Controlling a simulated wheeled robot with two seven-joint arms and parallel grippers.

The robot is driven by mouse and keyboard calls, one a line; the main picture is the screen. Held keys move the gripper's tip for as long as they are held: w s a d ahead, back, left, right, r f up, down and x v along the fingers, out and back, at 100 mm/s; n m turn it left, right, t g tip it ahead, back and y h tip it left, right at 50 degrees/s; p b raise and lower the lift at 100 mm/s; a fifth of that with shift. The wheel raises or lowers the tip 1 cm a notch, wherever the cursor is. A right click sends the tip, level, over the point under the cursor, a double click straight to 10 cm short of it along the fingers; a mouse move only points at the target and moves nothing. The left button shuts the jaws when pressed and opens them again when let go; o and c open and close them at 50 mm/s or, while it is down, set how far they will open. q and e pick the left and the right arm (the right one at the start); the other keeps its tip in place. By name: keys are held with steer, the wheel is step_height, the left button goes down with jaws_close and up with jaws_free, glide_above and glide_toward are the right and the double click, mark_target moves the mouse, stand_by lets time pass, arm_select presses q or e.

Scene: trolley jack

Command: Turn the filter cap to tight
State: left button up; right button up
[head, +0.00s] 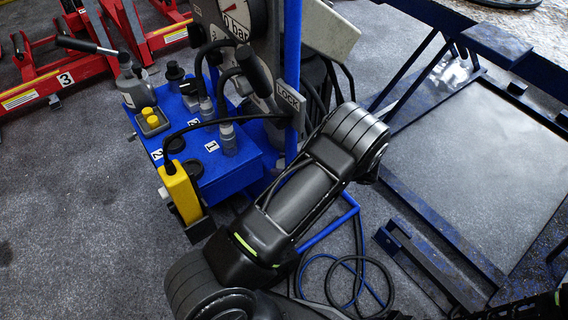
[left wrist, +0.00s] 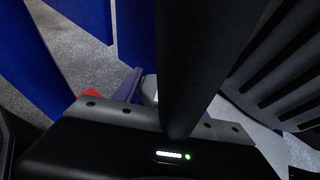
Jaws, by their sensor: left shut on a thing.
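A blue pump unit (head: 228,166) stands left of centre in the head view. In the left wrist view my left gripper (left wrist: 180,132) is shut on a thick black bar-like thing (left wrist: 205,50) that rises across the picture. Its far end is out of view.
A yellow box (head: 181,192) hangs at the unit's front. A gauge panel (head: 240,15) and a black-gripped lever (head: 254,72) by a LOCK label (head: 289,97) stand behind. Red jacks (head: 50,75) are at the upper left, a dark blue frame (head: 440,215) at right. Hoses (head: 350,278) lie on the floor.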

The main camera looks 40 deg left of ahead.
arm_select(q)
steer(key=shift+c, duration=0.7)
steer(key=shift+r+m+t+p, duration=0.35)
steer(key=shift+m+t+p, duration=0.4)
steer(key=shift+p, duration=0.25)
steer(key=shift+f+m+t+y+p, duration=0.15)
steer(key=shift+m+t+y+p, duration=0.15)
steer(key=shift+m+t+p, duration=0.4)
steer(key=shift+f+t, duration=0.2)
steer(key=shift+t, duration=0.15)
steer(key=o, duration=1.4)
steer(key=shift+c, duration=0.2)
steer(key=shift+b, duration=0.3)
